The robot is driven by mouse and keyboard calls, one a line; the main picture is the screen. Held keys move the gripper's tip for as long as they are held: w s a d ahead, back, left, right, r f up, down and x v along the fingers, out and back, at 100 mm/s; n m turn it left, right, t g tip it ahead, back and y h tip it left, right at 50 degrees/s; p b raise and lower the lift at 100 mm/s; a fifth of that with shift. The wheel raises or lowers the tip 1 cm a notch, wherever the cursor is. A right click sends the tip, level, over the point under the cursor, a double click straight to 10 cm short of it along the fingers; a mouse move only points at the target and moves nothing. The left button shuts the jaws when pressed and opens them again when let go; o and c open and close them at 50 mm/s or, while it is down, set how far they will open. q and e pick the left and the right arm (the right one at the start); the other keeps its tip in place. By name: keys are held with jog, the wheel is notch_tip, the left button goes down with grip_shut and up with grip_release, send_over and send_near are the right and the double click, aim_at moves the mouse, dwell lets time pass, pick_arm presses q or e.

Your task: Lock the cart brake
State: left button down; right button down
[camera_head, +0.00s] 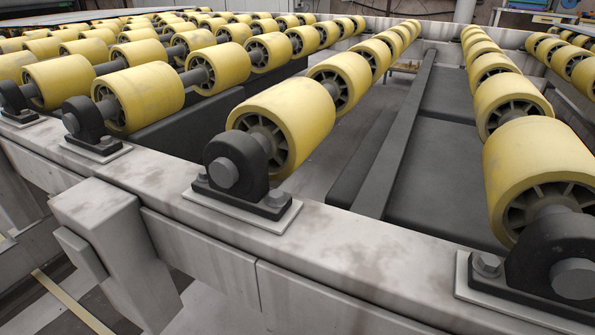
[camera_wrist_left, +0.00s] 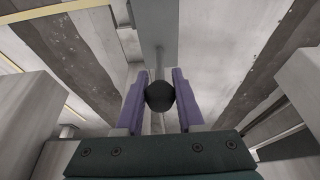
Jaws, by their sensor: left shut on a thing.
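My left gripper (camera_wrist_left: 161,98) shows in the left wrist view, with its two purple fingers on either side of a round black knob (camera_wrist_left: 160,96). It is shut on this knob. The knob sits at the end of a thin grey rod (camera_wrist_left: 158,62), which runs up to a flat grey plate (camera_wrist_left: 157,22). The knob looks like the handle of the brake lever, but no label shows. Neither gripper nor the knob is in the head view.
The head view shows rows of yellow rollers (camera_head: 291,119) on black bearing blocks along a worn white frame (camera_head: 330,240). A grey post (camera_head: 115,245) stands at the left below the frame. Pale blocks (camera_wrist_left: 25,110) flank the gripper in the wrist view.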

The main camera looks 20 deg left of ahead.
pick_arm(q)
jog(key=c, duration=1)
grip_release()
jog(key=shift+s+a+f, duration=0.15)
jog(key=shift+s+f, duration=0.05)
jog(key=shift+s, duration=0.1)
jog(key=o, duration=0.3)
jog(key=shift+s, duration=0.1)
jog(key=shift+o, duration=0.8)
jog(key=shift+w+r, duration=0.1)
jog(key=shift+w, duration=0.15)
jog(key=p+v, duration=0.7)
jog(key=v, duration=0.3)
jog(key=shift+p, duration=0.4)
